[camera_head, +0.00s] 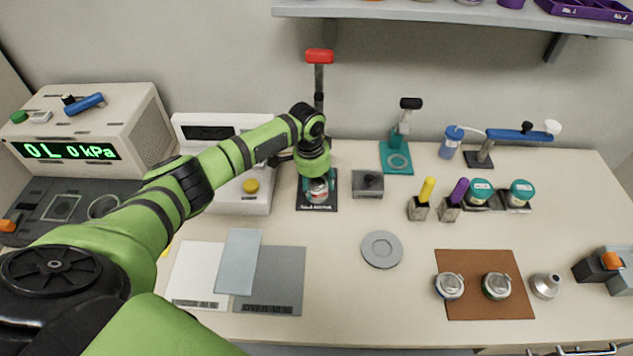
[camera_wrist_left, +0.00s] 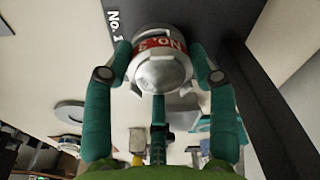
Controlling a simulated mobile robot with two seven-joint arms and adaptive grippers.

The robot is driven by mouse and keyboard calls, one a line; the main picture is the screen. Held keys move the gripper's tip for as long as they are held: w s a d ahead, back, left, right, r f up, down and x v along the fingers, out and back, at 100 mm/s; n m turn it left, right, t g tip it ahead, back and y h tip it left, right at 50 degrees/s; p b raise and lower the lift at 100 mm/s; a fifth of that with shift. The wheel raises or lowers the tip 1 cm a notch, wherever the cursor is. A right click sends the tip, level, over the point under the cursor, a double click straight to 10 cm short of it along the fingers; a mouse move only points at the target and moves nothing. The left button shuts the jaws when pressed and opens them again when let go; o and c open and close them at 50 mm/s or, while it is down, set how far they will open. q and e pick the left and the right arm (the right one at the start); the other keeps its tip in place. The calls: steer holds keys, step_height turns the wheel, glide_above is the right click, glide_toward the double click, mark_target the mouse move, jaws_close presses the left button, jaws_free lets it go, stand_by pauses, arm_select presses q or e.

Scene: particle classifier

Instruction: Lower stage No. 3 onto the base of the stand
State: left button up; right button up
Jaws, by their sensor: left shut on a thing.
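The stand has a dark base plate (camera_head: 304,206) on the bench, a dark column and a red top (camera_head: 320,56). My left gripper (camera_head: 318,188) points down over this base. It is shut on a metal stage with a red-and-white label (camera_head: 318,196). I cannot tell whether the stage touches the base. My right gripper is not in view.
Two more metal stages (camera_head: 449,286) stand on a brown mat (camera_head: 470,311) at the right. A small grey block (camera_head: 367,191) stands close right of the stand, and a white instrument (camera_head: 190,130) close left. A grey disc (camera_head: 381,249) lies in front, with clear bench around it.

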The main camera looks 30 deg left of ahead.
arm_select(q)
steer(key=shift+f, duration=0.2)
steer(key=o, duration=1.3)
steer(key=shift+o, duration=0.2)
